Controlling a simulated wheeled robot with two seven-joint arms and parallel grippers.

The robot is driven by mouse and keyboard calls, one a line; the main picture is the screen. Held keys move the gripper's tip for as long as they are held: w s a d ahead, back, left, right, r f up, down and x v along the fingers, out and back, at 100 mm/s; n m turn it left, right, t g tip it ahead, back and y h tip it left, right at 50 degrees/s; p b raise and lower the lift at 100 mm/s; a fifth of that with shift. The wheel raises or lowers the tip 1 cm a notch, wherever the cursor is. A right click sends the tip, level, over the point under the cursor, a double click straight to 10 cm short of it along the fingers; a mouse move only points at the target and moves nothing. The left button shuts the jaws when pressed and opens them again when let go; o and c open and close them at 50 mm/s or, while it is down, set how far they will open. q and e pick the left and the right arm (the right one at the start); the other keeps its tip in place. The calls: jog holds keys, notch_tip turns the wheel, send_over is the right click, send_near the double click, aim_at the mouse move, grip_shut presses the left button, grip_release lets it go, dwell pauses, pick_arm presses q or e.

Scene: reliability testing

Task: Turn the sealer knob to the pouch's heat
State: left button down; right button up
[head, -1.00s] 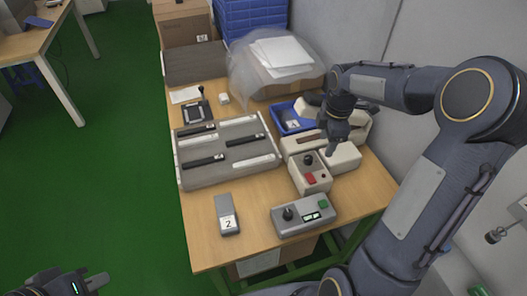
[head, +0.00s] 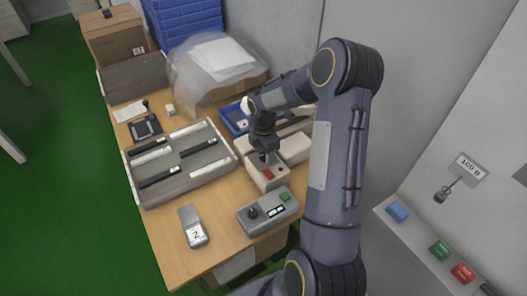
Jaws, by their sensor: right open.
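A beige box (head: 262,182) with a red button (head: 268,174) stands at the right of the table, in front of a long beige unit. My right gripper (head: 265,157) is open, pointing down at the back of this box, over its black knob. The gripper mostly hides the knob, and I cannot tell whether the fingers touch it. A grey box (head: 248,228) with a black knob (head: 253,212), a small display and a green button stands in front. A grey pouch-like item (head: 193,227) marked "2" lies to its left. My left gripper is out of view.
A grey rack (head: 150,200) with black and white strips fills the table's middle. A blue tray (head: 233,117) and a clear bag with white sheets (head: 215,60) lie behind. A panel with coloured buttons (head: 410,232) stands at the right. Bare tabletop shows at the front left.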

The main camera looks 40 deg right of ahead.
jog(key=c, duration=1)
jog(key=shift+m+b, duration=0.3)
jog(key=shift+m, duration=0.1)
jog(key=shift+f+m+b, duration=0.1)
jog(key=shift+m+b, duration=0.25)
jog(key=shift+m, duration=0.35)
jog(key=shift+m+b, duration=0.6)
jog(key=shift+m, duration=0.6)
jog(key=m+b, duration=0.1)
jog(key=m, duration=0.4)
jog(key=shift+b, duration=0.3)
